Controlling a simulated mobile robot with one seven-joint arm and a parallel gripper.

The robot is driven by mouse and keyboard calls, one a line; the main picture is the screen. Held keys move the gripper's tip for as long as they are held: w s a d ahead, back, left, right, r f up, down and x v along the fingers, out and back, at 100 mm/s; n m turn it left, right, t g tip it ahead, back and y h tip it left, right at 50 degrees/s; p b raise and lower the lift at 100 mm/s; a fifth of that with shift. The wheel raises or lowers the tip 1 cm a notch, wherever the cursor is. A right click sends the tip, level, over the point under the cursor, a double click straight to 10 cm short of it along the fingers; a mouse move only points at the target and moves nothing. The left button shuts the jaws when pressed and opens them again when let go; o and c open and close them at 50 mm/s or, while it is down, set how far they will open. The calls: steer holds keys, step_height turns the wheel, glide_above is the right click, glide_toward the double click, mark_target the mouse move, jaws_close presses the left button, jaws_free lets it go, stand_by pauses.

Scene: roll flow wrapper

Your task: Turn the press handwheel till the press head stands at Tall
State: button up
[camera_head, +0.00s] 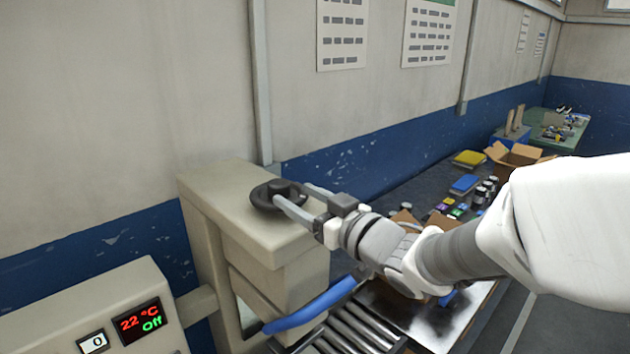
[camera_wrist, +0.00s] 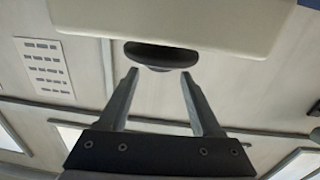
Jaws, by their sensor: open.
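The black press handwheel (camera_head: 272,194) sits on top of the beige press housing (camera_head: 225,190). In the wrist view the handwheel (camera_wrist: 160,54) shows as a dark rounded shape against the pale housing (camera_wrist: 160,18). My gripper (camera_head: 294,194) reaches in from the right at about the wheel's height, its fingers apart. One fingertip overlaps the wheel's near side in the head view; I cannot tell if it touches. In the wrist view my gripper (camera_wrist: 160,73) has the wheel ahead, between the finger lines. No Tall mark or height scale is readable.
A blue bar (camera_head: 310,305) sticks out below the press over a roller conveyor (camera_head: 355,330). A control box (camera_head: 90,305) with a display reading 22 °C Off stands at lower left. A dark table (camera_head: 385,165) with cartons and small goods lies behind my arm.

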mark_target(281, 189)
steer(key=p+x, duration=0.1)
steer(key=x, duration=0.5)
steer(key=shift+w+a, duration=0.2)
steer(key=shift+a, duration=0.05)
jaws_close()
steer(key=m+t+h+b, duration=0.1)
steer(key=b, duration=0.1)
steer(key=shift+f+b, duration=0.2)
steer(key=shift+b, duration=0.2)
steer(key=m+t+h+b, duration=0.1)
steer(key=b, duration=0.2)
steer(key=shift+h, duration=0.3)
steer(key=shift+b, duration=0.65)
steer(key=shift+d+r+m+t+h+b, duration=0.15)
steer(key=shift+m+t+h+b, duration=0.55)
steer(key=shift+b, duration=0.4)
steer(key=shift+r+h, duration=0.1)
steer(key=shift+h, duration=0.2)
steer(key=shift+r+m+t+h+b, duration=0.1)
steer(key=shift+m+t+h+b, duration=0.35)
steer(key=shift+m+h, duration=0.45)
